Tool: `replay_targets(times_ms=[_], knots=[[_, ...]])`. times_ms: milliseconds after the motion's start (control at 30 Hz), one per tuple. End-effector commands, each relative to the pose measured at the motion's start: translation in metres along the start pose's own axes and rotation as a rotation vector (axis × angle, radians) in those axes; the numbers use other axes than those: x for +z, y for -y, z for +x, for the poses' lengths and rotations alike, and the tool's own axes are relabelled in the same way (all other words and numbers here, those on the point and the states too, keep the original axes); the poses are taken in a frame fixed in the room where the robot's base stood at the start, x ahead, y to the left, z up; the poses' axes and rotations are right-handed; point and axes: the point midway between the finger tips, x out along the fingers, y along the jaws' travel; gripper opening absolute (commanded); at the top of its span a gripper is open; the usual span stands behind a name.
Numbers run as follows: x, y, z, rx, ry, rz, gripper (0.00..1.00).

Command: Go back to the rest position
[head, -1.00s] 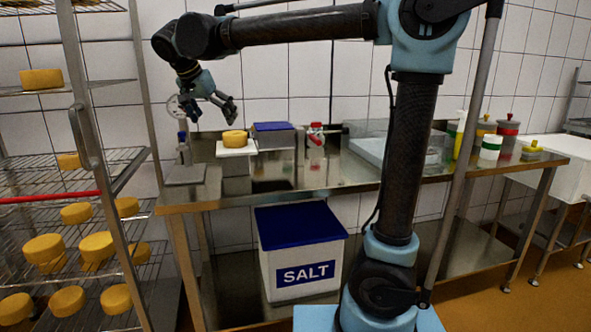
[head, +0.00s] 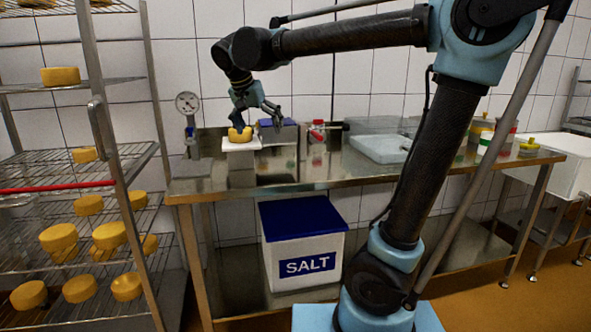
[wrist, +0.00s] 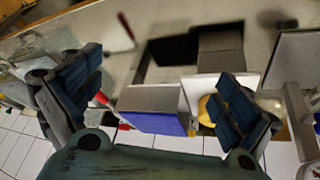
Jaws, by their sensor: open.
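My gripper (head: 257,119) hangs over the steel bench, its fingers spread with nothing between them. A small yellow cheese (head: 240,138) sits on a white board (head: 236,147) at the bench's left part. One finger overlaps the top of the cheese in the head view; I cannot tell whether they touch. In the wrist view my gripper (wrist: 160,75) has its two blue-padded fingers wide apart. The cheese (wrist: 206,112) shows partly hidden behind the right finger, and a blue-and-grey box lies between the fingers in the picture, beyond them.
The steel bench (head: 330,182) carries a blue-lidded grey box (head: 278,137), a red-handled item (head: 317,131), a clear tray (head: 380,148) and several tubs at the right. A round gauge (head: 188,103) stands left. A cheese rack (head: 100,165) fills the left side. A salt bin (head: 303,240) stands below.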

Motion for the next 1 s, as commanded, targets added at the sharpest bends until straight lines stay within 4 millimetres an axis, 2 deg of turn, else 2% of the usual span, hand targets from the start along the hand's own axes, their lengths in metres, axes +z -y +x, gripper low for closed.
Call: replay_targets(times_ms=[33,200,467,700,1000], knots=[[-0.001,-0.019,0.011,0.007,0.015,-0.004,0.97],[0.005,-0.083,0.048,0.013,0.076,-0.052,0.97],[0.038,-0.17,0.101,-0.006,0.159,-0.12,0.97],[0.085,-0.236,0.146,-0.047,0.217,-0.174,0.97],[0.16,-0.294,0.2,-0.118,0.253,-0.23,0.97]])
